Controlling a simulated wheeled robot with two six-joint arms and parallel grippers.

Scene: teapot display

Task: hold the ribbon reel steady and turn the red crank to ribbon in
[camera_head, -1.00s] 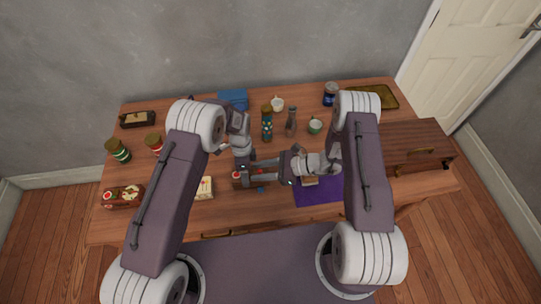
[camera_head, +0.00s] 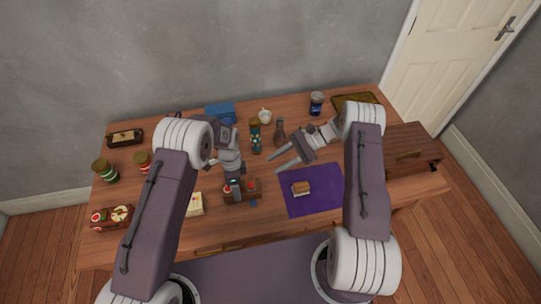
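A small brown wooden box with red parts, apparently the ribbon reel (camera_head: 256,192), sits near the front middle of the table. Small red spots show on it, but I cannot tell which is the crank. My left gripper (camera_head: 235,189) points down onto the middle of this box and covers part of it. Its fingers are too small and overlapped to tell how far they are closed. My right gripper (camera_head: 272,164) is up and to the right of the box, pointing left. Its two fingers are spread apart with nothing between them.
A purple mat (camera_head: 325,202) with a small brown-and-white block (camera_head: 301,188) lies right of the reel. A bottle (camera_head: 280,132), a dark jar (camera_head: 256,137) and a cup (camera_head: 265,116) stand behind. A cream box (camera_head: 195,205) is at left, a wooden chest (camera_head: 415,145) at right.

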